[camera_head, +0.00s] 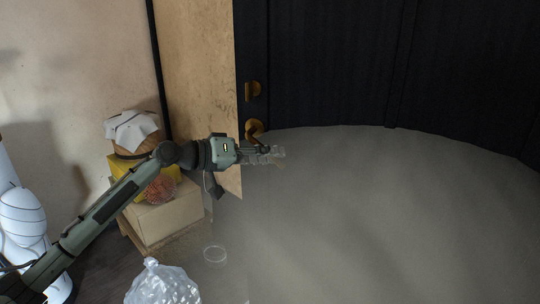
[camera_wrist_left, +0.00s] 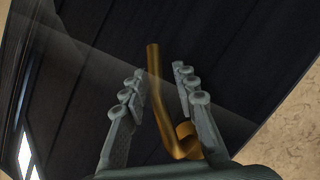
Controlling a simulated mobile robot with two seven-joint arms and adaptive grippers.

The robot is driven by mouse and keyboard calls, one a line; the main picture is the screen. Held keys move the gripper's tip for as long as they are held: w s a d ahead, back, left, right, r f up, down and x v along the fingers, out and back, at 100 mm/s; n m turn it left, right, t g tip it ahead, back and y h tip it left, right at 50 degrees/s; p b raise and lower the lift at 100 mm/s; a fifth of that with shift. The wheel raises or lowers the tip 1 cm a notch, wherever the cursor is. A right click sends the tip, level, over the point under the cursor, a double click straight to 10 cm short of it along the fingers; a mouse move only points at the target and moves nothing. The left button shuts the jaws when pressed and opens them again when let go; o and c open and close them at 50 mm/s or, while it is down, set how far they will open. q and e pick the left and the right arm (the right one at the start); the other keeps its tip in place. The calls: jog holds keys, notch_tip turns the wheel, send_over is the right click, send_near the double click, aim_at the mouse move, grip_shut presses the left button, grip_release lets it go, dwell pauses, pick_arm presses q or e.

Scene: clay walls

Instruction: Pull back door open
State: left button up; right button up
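A dark door (camera_head: 310,60) fills the upper right of the head view. It has a brass handle (camera_head: 254,128) near its left edge. A second brass fitting (camera_head: 253,88) sits above the handle. My left gripper (camera_head: 272,156) is at the handle, slightly below and right of it in the head view. In the left wrist view my left gripper (camera_wrist_left: 156,88) has its two fingers apart, with the brass handle (camera_wrist_left: 158,95) showing between them. Neither finger is clearly seen touching the handle. My right gripper is not in view.
A tan panel (camera_head: 198,60) stands left of the door. Beside it are a cardboard box (camera_head: 170,218), a yellow box (camera_head: 124,172) and a cloth-covered jar (camera_head: 132,133). A clear plastic bag (camera_head: 162,284) lies at the bottom. The grey floor (camera_head: 390,220) at right is clear.

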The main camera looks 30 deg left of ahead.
pick_arm(q)
jog(key=shift+s+r, duration=0.1)
jog(key=v, duration=1.1)
jog(key=shift+s+a, duration=0.2)
jog(key=shift+s, duration=0.15)
